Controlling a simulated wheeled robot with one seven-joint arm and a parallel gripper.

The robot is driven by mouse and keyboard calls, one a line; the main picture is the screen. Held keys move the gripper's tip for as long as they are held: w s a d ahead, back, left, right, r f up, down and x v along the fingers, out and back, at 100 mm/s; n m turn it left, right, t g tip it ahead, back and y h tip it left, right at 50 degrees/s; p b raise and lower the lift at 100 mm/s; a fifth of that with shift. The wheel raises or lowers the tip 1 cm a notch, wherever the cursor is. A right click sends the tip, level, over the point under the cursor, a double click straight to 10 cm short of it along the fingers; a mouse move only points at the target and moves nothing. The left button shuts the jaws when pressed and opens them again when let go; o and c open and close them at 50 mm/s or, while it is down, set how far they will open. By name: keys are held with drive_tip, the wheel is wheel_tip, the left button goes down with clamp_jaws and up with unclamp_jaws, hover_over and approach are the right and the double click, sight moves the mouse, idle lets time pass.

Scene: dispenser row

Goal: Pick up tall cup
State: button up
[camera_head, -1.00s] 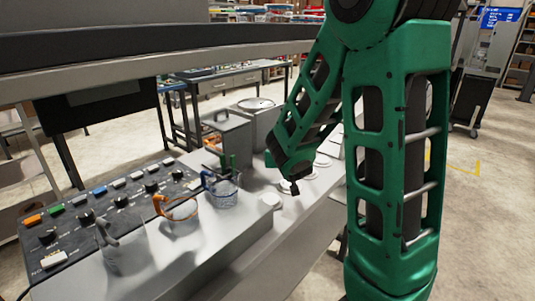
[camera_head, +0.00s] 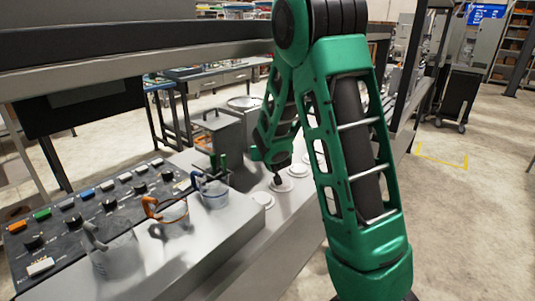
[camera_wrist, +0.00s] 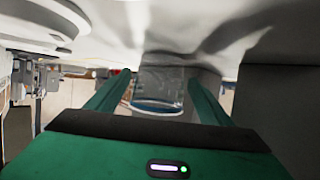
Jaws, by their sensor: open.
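In the wrist view, a clear glass cup (camera_wrist: 160,88) with a blue rim appears upside down between the two green fingers of my gripper (camera_wrist: 160,78). The fingers are apart, one on each side of the cup, and I cannot tell whether they touch it. In the head view, three clear cups stand on the grey counter: one with a grey handle (camera_head: 118,262), one with an orange handle (camera_head: 174,212) and one with a blue handle (camera_head: 214,197). Which is the tall cup is not certain.
A dark control panel (camera_head: 75,226) with knobs and coloured buttons lies left of the cups. A grey box (camera_head: 225,132) stands behind them. White discs (camera_head: 283,185) lie on the counter to the right. A dark overhang (camera_head: 95,48) crosses above.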

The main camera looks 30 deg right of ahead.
drive_tip(key=c, duration=1.2)
wheel_tip(320, 180, up, 10)
